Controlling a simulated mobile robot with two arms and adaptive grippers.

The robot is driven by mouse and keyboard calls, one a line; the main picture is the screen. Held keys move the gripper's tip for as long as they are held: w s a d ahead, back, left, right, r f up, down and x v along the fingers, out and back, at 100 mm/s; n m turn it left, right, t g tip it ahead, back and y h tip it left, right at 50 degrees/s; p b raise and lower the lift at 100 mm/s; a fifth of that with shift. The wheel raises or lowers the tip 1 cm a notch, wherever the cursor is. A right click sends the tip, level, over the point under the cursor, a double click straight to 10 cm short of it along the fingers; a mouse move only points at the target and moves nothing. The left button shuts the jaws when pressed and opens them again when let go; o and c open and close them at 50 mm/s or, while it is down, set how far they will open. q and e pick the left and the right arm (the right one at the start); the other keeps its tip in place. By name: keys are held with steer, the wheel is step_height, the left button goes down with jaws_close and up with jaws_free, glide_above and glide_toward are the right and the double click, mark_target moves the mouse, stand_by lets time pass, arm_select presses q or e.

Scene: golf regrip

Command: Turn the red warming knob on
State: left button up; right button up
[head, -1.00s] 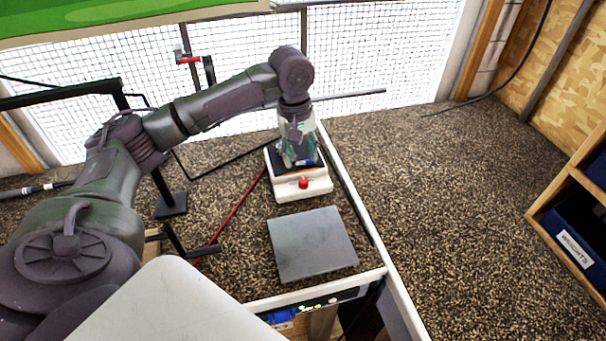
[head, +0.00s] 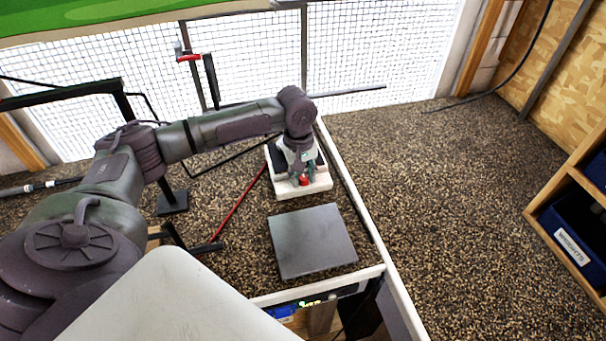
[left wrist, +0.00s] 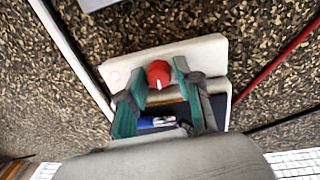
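The red knob (head: 304,181) sits on the front face of a white heater unit (head: 288,192) with a dark top. In the left wrist view the knob (left wrist: 159,72) is round, with a white mark on its lower edge. A faint pale pink disc (left wrist: 115,77) is on the white panel to its left. My left gripper (head: 304,176) is low over the front of the heater. In the left wrist view its green-padded fingers (left wrist: 160,74) are open, one on each side of the knob. I cannot tell whether they touch it. My right gripper is out of view.
A flat grey plate (head: 312,241) lies in front of the heater. A white rail (head: 347,179) runs along the right. A thin red shaft (head: 238,210) lies to the left, near a dark stand (head: 172,202). A blue bin labelled WEIGHTS (head: 575,230) is at far right.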

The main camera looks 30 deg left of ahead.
arm_select(q)
jaws_close()
steer(key=m+p, duration=0.2)
steer(key=p, duration=0.1)
steer(key=shift+r+p, duration=0.3)
steer(key=m+p, duration=0.2)
steer(key=m, duration=0.1)
steer(key=shift+w+f+p, duration=0.1)
steer(key=shift+f+p, duration=0.05)
steer(key=shift+p, duration=0.2)
steer(key=shift+m, duration=0.4)
steer(key=shift+f, duration=0.1)
steer(key=shift+a, duration=0.1)
steer(key=o, duration=0.5)
jaws_free()
